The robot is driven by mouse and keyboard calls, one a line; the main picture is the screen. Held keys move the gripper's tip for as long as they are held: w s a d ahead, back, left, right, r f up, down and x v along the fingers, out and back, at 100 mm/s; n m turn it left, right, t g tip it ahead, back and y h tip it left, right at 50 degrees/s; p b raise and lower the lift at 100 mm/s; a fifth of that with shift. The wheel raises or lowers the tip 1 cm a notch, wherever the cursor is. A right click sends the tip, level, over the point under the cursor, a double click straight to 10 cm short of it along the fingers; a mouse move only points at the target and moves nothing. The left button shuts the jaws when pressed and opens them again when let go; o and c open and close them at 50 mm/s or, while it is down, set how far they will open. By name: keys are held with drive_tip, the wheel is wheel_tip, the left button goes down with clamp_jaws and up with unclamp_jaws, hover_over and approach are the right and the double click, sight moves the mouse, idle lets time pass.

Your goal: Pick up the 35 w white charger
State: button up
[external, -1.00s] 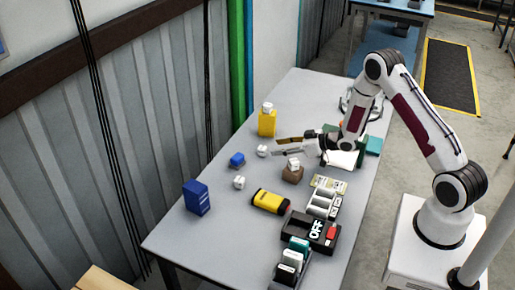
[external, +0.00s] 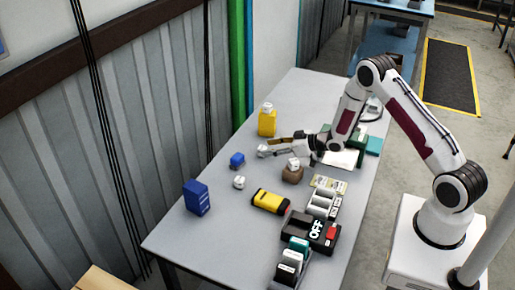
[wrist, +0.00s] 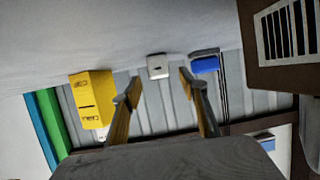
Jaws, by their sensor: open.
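Small white blocks that look like chargers stand on the table; no wattage is legible. One white charger (external: 262,151) lies at the tips of my gripper (external: 269,147). In the wrist view this white charger (wrist: 158,66) shows just beyond the gap between the open fingers of my gripper (wrist: 160,86), roughly centred. The fingers hold nothing, and whether they touch it cannot be told. A second white block (external: 239,182) stands nearer the front. A third white block (external: 294,162) sits on a brown box (external: 292,175).
A yellow bottle (external: 267,123) stands behind the gripper, and a small blue box (external: 237,160) lies left of it. The brown box is close below the arm. A taller blue box (external: 197,198), a yellow-black device (external: 270,201) and a black OFF box (external: 311,232) stand nearer.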

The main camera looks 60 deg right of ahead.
drive_tip(key=shift+x, duration=1.2)
drive_tip(key=c, duration=1.2)
